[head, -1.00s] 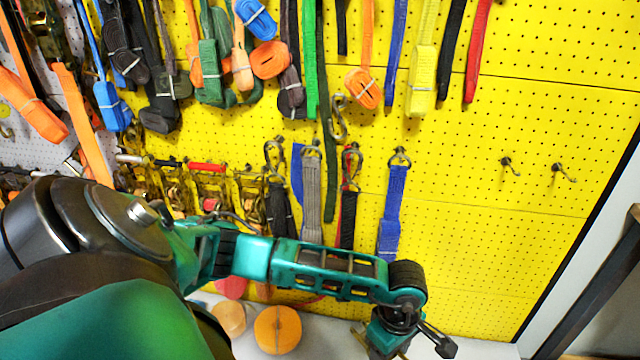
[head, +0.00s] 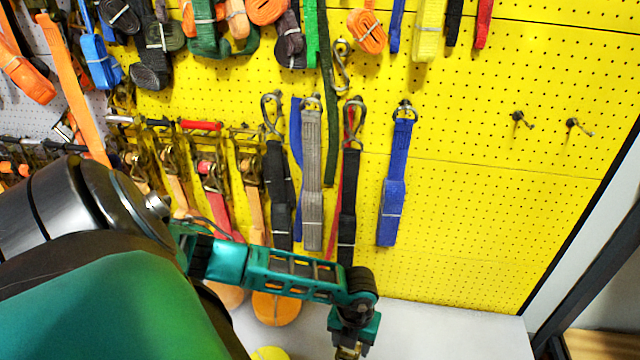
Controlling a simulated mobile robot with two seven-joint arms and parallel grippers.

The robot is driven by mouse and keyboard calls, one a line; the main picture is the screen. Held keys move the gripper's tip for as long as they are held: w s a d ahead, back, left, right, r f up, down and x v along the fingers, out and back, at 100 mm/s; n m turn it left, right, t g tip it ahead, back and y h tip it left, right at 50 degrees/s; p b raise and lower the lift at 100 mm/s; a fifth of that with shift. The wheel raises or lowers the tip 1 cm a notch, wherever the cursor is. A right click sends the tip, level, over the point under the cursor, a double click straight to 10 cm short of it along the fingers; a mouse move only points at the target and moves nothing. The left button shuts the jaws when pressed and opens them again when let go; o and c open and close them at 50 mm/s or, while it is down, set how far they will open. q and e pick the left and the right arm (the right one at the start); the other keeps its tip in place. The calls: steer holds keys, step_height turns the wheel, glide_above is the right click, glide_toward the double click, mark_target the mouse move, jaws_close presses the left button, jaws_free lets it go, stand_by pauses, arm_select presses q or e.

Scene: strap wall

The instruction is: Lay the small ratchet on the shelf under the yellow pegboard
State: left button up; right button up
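The yellow pegboard (head: 470,215) fills most of the head view. The pale shelf (head: 450,332) runs below it. Several ratchets with orange or red straps hang at the left of the board, one with a red handle (head: 203,126); I cannot tell which is the small ratchet. My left arm crosses in front from the left. My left gripper (head: 348,352) points down over the shelf at the bottom edge and is cut off. A small brassy metal bit shows there, but I cannot tell whether it is held. My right gripper is not in view.
Orange strap rolls (head: 277,308) and a yellow roll (head: 268,353) lie on the shelf, partly behind my arm. A blue strap (head: 393,195) and other straps hang just above. The shelf right of my gripper looks clear. A dark frame (head: 590,270) stands at right.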

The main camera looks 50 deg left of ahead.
arm_select(q)
steer(key=shift+s+a+f+n, duration=0.2)
steer(key=shift+f+n, duration=0.4)
steer(key=shift+n, duration=0.2)
step_height(320, 180, down, 15)
steer(key=b, duration=0.7)
steer(key=shift+f+b, duration=0.4)
steer(key=shift+f, duration=0.15)
step_height(320, 180, down, 4)
steer(key=shift+r+b, duration=0.15)
steer(key=shift+b, duration=1.05)
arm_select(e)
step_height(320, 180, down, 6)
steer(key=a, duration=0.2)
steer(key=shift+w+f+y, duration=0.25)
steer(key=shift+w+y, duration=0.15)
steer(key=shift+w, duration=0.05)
arm_select(q)
steer(key=o, duration=1)
steer(key=shift+f, duration=0.2)
steer(key=shift+c, duration=0.2)
steer(key=shift+o, duration=1.3)
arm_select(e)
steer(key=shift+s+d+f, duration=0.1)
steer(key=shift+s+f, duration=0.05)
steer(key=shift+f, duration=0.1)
